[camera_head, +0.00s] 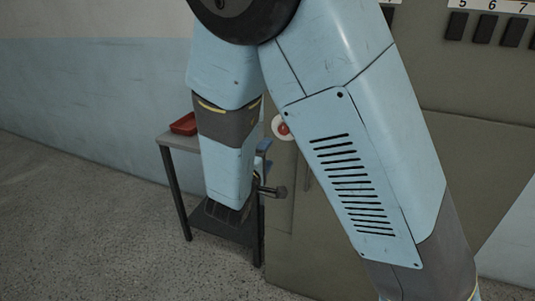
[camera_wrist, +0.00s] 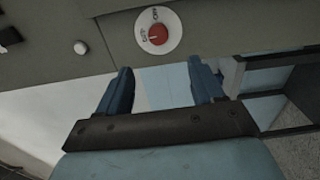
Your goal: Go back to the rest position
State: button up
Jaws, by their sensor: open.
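My gripper (camera_wrist: 161,82) shows in the wrist view as two blue fingers spread apart with nothing between them. The fingers point toward the cabinet front and lie below a red knob (camera_wrist: 158,35) on a round white plate with lettering. The knob is apart from the fingers. In the head view the same red knob (camera_head: 283,128) is on the cabinet front, partly cut off by my arm. The arm hangs bent across the middle of that view. Only a little of the blue gripper (camera_head: 264,149) shows behind the forearm; the rest is hidden.
A grey cabinet (camera_head: 470,160) stands close behind my arm, with a row of dark numbered switches (camera_head: 484,29) at its top right. A small table (camera_head: 174,139) with a red tray (camera_head: 184,124) stands left of the cabinet. The floor (camera_head: 80,230) at the left is clear.

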jog(key=w+d+r+m+g+y, duration=0.3)
jog(key=w+r+m+g+y, duration=0.1)
jog(key=w+m+y, duration=0.1)
jog(key=s+d+r+m+g+y, duration=0.2)
jog(key=s+d+r+y, duration=0.1)
jog(key=d+r+y, duration=0.25)
jog(key=s+d+r+m+g+h, duration=0.2)
jog(key=s+d+r+m, duration=0.1)
jog(key=s+d, duration=0.5)
jog(key=s+d+r+m+g+h, duration=0.2)
jog(key=s+d, duration=0.7)
jog(key=s, duration=0.5)
jog(key=shift+s+d+r+m+g, duration=0.3)
jog(key=shift+r+m+g, duration=0.4)
jog(key=shift+m, duration=0.4)
